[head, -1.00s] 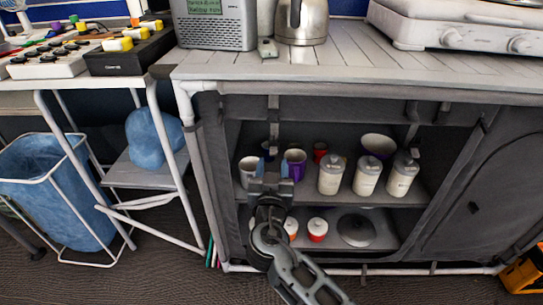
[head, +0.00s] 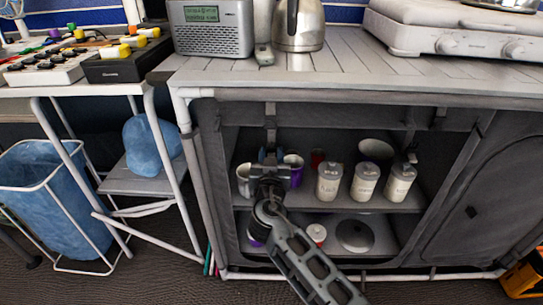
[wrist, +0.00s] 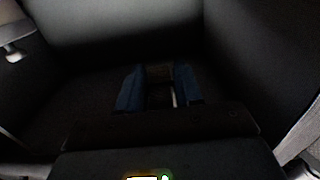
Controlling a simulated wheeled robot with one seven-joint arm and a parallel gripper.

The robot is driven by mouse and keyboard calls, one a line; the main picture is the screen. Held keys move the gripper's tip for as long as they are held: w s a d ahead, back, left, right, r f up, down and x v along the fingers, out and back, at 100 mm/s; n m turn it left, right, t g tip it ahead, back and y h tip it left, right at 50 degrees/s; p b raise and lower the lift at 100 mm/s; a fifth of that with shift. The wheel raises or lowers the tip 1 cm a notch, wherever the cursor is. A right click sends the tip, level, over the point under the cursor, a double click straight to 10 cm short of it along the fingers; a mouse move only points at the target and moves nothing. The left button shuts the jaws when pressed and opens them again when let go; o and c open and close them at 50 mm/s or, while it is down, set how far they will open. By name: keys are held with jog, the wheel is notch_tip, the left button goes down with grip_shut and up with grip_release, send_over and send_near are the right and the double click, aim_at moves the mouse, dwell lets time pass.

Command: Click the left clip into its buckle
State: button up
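The left strap (head: 270,116) hangs from the top edge of the cabinet opening, and its lower end runs down to my gripper (head: 271,156). In the wrist view, the blue fingers of my gripper (wrist: 158,90) stand a short gap apart, with a dark ribbed piece, which looks like the left clip (wrist: 158,72), between them. The fingers appear shut on it. The wrist view is very dark, so the clip's outline and its buckle cannot be made out. My gripper and wrist hide this spot in the head view.
A second strap (head: 411,135) hangs at the right of the opening. Cups and white jars (head: 365,182) stand on the shelf behind, with a purple cup (head: 295,170) close to my gripper. A kettle (head: 299,25) and a radio (head: 211,27) stand on the worktop (head: 330,68).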

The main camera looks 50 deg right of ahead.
grip_shut()
jog(key=s+a+r+p, duration=0.2)
jog(key=s+a+r, duration=0.1)
jog(key=r, duration=0.6)
jog(key=shift+a, duration=0.6)
jog(key=shift+s, duration=0.1)
jog(key=shift+o, duration=1.4)
grip_release()
jog(key=shift+a, duration=0.1)
jog(key=v, duration=0.7)
jog(key=shift+s+a+p, duration=0.25)
jog(key=shift+s+p, duration=0.05)
